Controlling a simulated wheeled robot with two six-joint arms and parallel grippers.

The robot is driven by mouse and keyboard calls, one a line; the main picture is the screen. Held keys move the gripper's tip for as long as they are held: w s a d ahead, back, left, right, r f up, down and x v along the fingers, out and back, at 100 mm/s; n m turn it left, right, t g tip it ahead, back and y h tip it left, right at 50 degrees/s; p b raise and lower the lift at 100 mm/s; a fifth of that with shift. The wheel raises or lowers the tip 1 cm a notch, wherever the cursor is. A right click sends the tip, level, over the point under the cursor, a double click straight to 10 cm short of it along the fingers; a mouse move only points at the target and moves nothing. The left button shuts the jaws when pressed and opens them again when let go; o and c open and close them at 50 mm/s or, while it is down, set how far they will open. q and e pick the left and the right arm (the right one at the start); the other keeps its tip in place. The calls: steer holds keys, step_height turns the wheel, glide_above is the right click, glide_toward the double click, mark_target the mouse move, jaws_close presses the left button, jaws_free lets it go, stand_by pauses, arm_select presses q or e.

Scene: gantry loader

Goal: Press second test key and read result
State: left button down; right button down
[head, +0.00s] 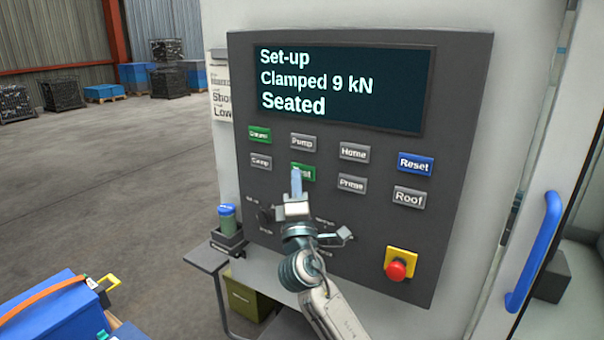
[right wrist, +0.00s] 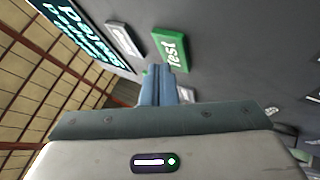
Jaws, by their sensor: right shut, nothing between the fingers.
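The grey control panel (head: 455,150) carries a dark display (head: 340,112) that reads "Set-up", "Clamped 9 kN", "Seated". Below it are two rows of keys. The green Test key (head: 308,174) is in the lower row, partly hidden by my right gripper (head: 296,178). That gripper is shut and empty, its blue fingertips over the key's left part in the head view. In the right wrist view the Test key (right wrist: 170,49) shows just beyond the fingertips (right wrist: 158,72). I cannot tell whether they touch it. My left gripper is not in view.
Pump (head: 303,143), Home (head: 354,152), Prime (head: 351,184), Roof (head: 409,197) and blue Reset (head: 415,164) keys surround it. A red stop button (head: 397,270) sits lower right. A blue handle (head: 533,252) sticks out at right. A blue case (head: 50,311) stands lower left.

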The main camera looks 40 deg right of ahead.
steer(key=shift+d, duration=0.25)
